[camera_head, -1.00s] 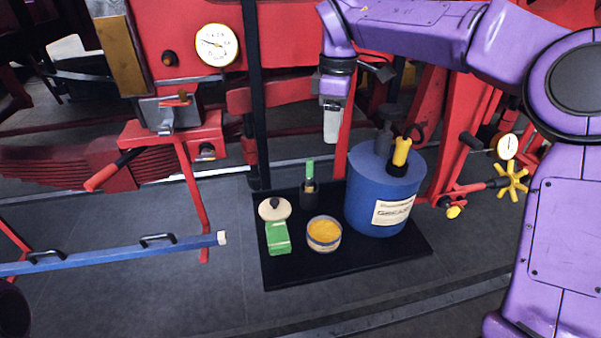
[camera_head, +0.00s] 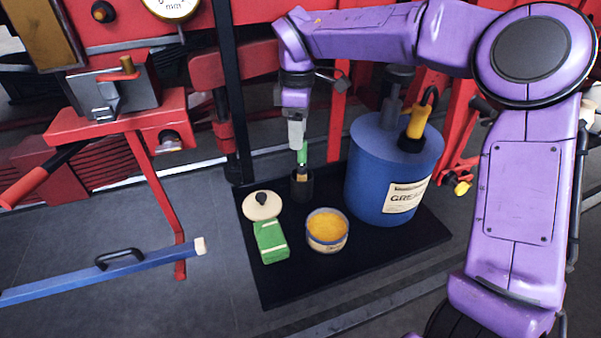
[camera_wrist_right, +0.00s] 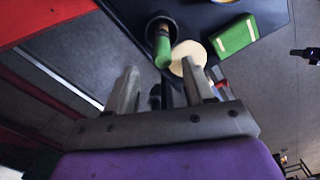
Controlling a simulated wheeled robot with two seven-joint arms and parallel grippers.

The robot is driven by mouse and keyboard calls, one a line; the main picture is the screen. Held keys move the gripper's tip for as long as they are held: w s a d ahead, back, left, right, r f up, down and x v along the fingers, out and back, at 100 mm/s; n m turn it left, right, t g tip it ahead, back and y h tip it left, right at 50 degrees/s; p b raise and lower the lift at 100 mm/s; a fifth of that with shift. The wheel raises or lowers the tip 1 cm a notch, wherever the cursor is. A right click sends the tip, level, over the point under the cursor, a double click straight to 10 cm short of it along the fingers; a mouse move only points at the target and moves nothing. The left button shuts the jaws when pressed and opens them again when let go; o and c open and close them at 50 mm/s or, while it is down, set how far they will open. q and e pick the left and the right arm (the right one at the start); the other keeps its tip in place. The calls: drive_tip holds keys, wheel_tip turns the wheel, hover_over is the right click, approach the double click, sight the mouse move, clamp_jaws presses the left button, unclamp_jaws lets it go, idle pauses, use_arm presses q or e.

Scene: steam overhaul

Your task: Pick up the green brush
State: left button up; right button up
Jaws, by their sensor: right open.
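The green brush (camera_head: 302,155) stands upright in a small black cup (camera_head: 301,186) on the black mat, its green handle up. My right gripper (camera_head: 297,138) points down right at the top of the handle in the head view. In the right wrist view the green brush (camera_wrist_right: 162,47) shows beyond the open fingers of my right gripper (camera_wrist_right: 158,82), near the gap between them. The fingers are apart and hold nothing. I cannot tell whether they touch the handle. My left gripper is not in view.
On the black mat (camera_head: 275,290) are a green box (camera_head: 270,243), a cream round lid (camera_head: 262,206), an open tin of yellow grease (camera_head: 327,230) and a large blue grease drum (camera_head: 385,170). Red machinery stands behind. A blue bar (camera_head: 80,278) lies at left.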

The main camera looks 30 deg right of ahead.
drive_tip(key=p, duration=0.2)
hover_over(302, 170)
drive_tip(key=f, duration=0.3)
drive_tip(key=w+f, duration=0.1)
drive_tip(key=f, duration=0.1)
drive_tip(key=shift+d, duration=0.3)
drive_tip(key=shift+f, duration=0.3)
clamp_jaws()
